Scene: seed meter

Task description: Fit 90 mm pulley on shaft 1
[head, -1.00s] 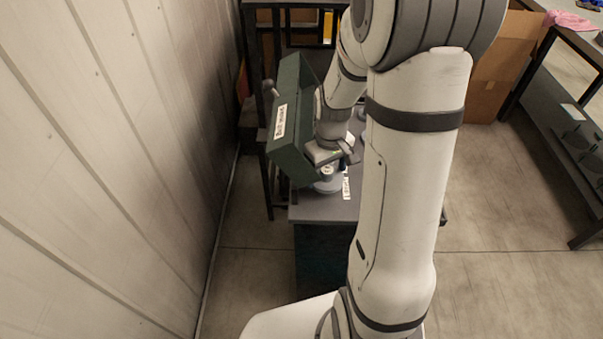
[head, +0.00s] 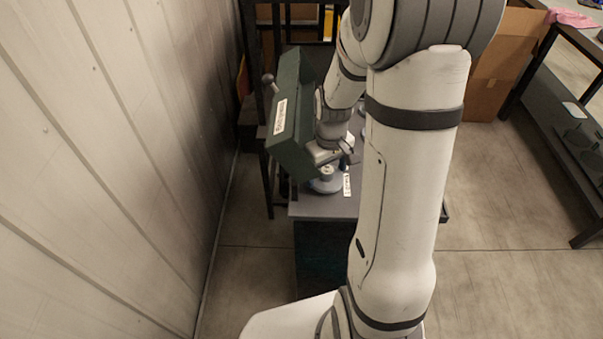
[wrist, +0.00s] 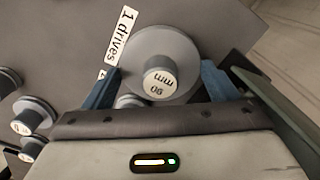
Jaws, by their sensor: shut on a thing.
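The 90 mm pulley (wrist: 178,50) is a pale grey disc with a raised hub whose white cap reads "90 mm", upside down in the wrist view. My gripper (wrist: 162,75) has its two blue fingers at opposite sides of this disc and is shut on it. In the head view my gripper (head: 335,156) is low over the bench, beside the green cover. A grey disc with a hub (head: 326,184) shows just below it. Shaft 1 is not visible, and I cannot tell whether the pulley is around it. A label strip reading "1 drives 4" (wrist: 122,38) lies beside the pulley.
A dark green tilted cover (head: 292,115) with a white label stands close to the left of my gripper. Several smaller grey pulleys (wrist: 33,115) stand at the left of the wrist view. The bench's front part (head: 320,208) is bare. A wall (head: 110,150) runs along the left.

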